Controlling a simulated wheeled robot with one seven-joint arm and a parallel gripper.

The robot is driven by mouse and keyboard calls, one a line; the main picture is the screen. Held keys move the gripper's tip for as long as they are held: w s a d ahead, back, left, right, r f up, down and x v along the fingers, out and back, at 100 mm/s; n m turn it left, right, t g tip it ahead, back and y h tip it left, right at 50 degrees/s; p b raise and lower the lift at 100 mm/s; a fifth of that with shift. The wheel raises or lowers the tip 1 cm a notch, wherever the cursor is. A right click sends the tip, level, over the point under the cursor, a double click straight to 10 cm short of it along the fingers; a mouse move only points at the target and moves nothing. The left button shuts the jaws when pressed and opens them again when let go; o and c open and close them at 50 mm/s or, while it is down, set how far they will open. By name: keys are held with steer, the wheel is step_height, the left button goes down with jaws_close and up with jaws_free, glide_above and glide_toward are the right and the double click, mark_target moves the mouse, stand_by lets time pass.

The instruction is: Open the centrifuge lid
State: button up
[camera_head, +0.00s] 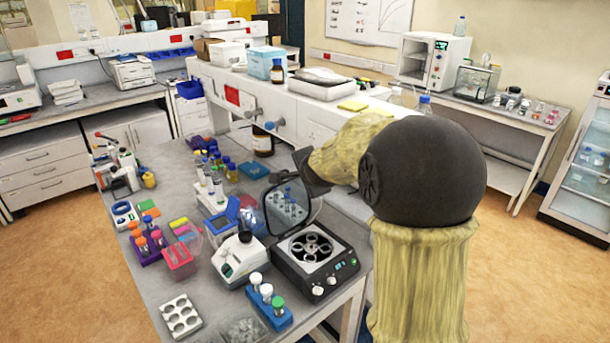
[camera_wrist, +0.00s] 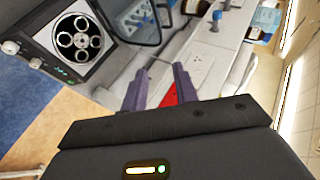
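The centrifuge (camera_head: 333,279) is a dark box with a pale top panel and a round rotor on the right part of the bench. Its dark-framed clear lid (camera_head: 268,215) stands raised, nearly upright, at the back left of the body, leaving the rotor uncovered. In the wrist view the rotor of the centrifuge (camera_wrist: 97,58) shows at the upper left and the lid (camera_wrist: 158,33) at the top. My gripper (camera_head: 309,172) is just behind the lid. In the wrist view my gripper (camera_wrist: 161,82) has its fingers apart with nothing between them. Whether it touches the lid cannot be told.
A white instrument (camera_head: 238,257) stands left of the centrifuge, and a blue rack (camera_head: 270,309) with capped tubes is in front. Brown bottles (camera_head: 262,141) stand behind. A raised white shelf (camera_head: 240,90) runs along the back right of the bench.

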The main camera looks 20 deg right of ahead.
steer(key=shift+s+a+f, duration=0.1)
steer(key=shift+s, duration=0.1)
steer(key=c, duration=0.4)
steer(key=s+a+f+n+g, duration=0.1)
steer(key=s+f+n, duration=0.1)
steer(key=s, duration=0.2)
steer(key=s+a+f+n+g, duration=0.1)
steer(key=s+a+f+n, duration=0.1)
steer(key=s+f+n, duration=0.1)
steer(key=s+a+f+n+g+y, duration=0.1)
steer(key=s+f+n, duration=0.1)
steer(key=s, duration=0.3)
steer(key=shift+a+f+n+g, duration=0.15)
steer(key=shift+f+n+g, duration=0.15)
steer(key=shift+f+g, duration=0.15)
jaws_close()
steer(key=s+f+n+g, duration=0.2)
steer(key=s+f+n, duration=0.1)
steer(key=s, duration=0.5)
steer(key=s+a+f+n+g, duration=0.1)
steer(key=s+f+n, duration=0.3)
steer(key=s, duration=0.5)
steer(key=shift+n+g, duration=0.5)
steer(key=shift+g, duration=0.25)
steer(key=shift+w, duration=0.1)
